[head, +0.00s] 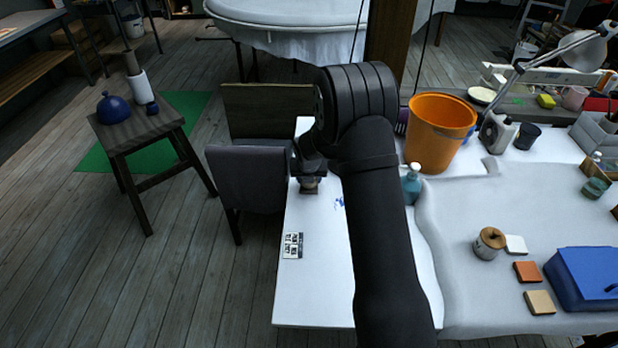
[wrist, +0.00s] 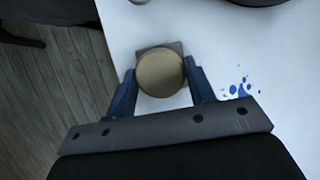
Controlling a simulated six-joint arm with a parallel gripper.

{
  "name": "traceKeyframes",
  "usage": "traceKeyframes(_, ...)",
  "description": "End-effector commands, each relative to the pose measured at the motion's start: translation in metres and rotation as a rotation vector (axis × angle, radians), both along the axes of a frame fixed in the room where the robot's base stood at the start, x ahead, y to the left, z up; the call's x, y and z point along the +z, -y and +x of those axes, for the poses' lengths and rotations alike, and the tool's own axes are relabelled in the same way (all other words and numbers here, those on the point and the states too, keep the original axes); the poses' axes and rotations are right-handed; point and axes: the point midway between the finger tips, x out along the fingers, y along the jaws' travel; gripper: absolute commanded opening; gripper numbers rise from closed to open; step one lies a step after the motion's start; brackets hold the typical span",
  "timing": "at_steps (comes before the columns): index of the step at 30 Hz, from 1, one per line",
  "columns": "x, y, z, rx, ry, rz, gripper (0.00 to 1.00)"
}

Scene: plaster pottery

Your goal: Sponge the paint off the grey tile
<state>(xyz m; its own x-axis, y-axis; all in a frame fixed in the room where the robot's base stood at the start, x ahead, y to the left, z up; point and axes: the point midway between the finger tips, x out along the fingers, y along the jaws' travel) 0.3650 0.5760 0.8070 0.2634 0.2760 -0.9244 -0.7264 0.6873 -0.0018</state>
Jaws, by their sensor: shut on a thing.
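My gripper (wrist: 161,82) is shut on a round tan sponge (wrist: 160,74), with one blue finger on each side of it. The sponge is over the grey tile (wrist: 178,46), whose far edge and corners show behind it in the wrist view. I cannot tell whether sponge and tile touch. In the head view my gripper (head: 310,176) points down at the tile near the white table's left edge. The sponge hides most of the tile, and no paint shows on the visible part. Blue paint spots (wrist: 240,89) lie on the table to the right.
A small printed card (head: 292,245) lies nearer on the white table (head: 310,290). To the right of my arm stand a blue-green bottle (head: 411,184) and an orange bucket (head: 438,130). A grey chair (head: 248,180) stands against the table's left side. The table's near left part is clear.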

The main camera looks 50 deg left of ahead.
Motion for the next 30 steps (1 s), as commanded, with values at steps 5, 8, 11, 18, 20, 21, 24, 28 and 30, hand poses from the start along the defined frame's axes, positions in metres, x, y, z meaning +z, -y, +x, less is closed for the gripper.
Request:
traceKeyframes(5,-0.001,0.000,0.000,0.000,0.000,0.000,0.31)
traceKeyframes(8,-0.003,0.000,0.000,0.000,0.000,0.000,0.31)
traceKeyframes(11,-0.004,0.000,0.000,0.000,0.000,0.000,0.31)
traceKeyframes(18,-0.006,0.000,0.000,0.000,0.001,0.001,0.31)
traceKeyframes(20,-0.006,0.000,0.000,0.000,0.001,0.001,0.31)
traceKeyframes(21,-0.006,0.001,-0.001,0.000,0.000,0.000,0.31)
traceKeyframes(24,-0.005,0.004,-0.004,-0.001,0.000,0.001,0.31)
traceKeyframes(28,-0.005,0.009,-0.009,-0.001,-0.001,0.000,0.31)
traceKeyframes(30,-0.004,0.010,-0.010,0.000,0.000,0.000,0.31)
